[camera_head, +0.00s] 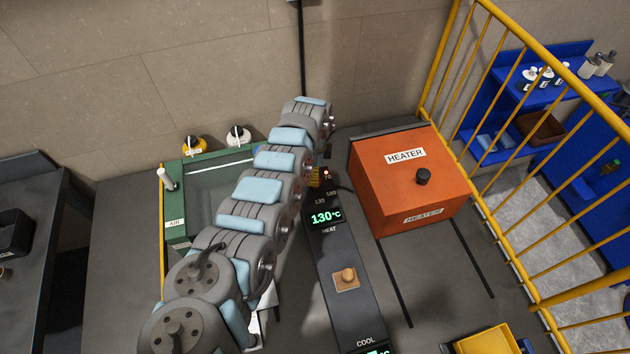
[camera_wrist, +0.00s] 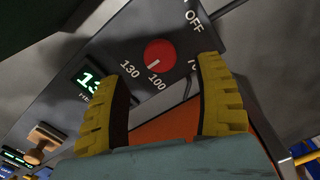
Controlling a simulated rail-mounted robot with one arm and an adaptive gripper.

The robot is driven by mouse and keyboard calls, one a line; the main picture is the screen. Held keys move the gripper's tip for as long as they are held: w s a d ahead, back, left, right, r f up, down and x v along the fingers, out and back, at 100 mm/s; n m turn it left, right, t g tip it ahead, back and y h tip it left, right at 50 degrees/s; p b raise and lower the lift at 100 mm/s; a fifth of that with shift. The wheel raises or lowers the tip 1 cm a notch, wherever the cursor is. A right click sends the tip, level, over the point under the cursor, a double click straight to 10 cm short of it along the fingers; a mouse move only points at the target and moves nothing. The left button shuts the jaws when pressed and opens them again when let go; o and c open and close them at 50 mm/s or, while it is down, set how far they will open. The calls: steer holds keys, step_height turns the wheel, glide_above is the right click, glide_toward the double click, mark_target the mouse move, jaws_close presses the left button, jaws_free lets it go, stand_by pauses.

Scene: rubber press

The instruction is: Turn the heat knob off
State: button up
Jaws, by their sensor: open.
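The heat knob is a round red dial (camera_wrist: 160,52) on a dark panel in the wrist view. Its pale mark points down-left, between the printed 130 and 100; OFF is printed at the upper right. In the head view the knob (camera_head: 326,173) is small and partly hidden by my gripper (camera_head: 315,178). The display (camera_head: 325,217) below it reads 130 °C. In the wrist view my gripper (camera_wrist: 165,68) is open and empty. Its yellow ribbed fingers stand to the left and right, with the knob showing between and beyond their tips. I cannot tell whether they touch it.
An orange heater box (camera_head: 405,178) stands right of the panel. A wooden-handled piece (camera_head: 346,277) sits lower on the panel. A yellow railing (camera_head: 520,210) bounds the right side.

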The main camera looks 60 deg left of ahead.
steer(key=shift+f+b, duration=0.85)
steer(key=shift+f, duration=1.8)
steer(key=c, duration=1.2)
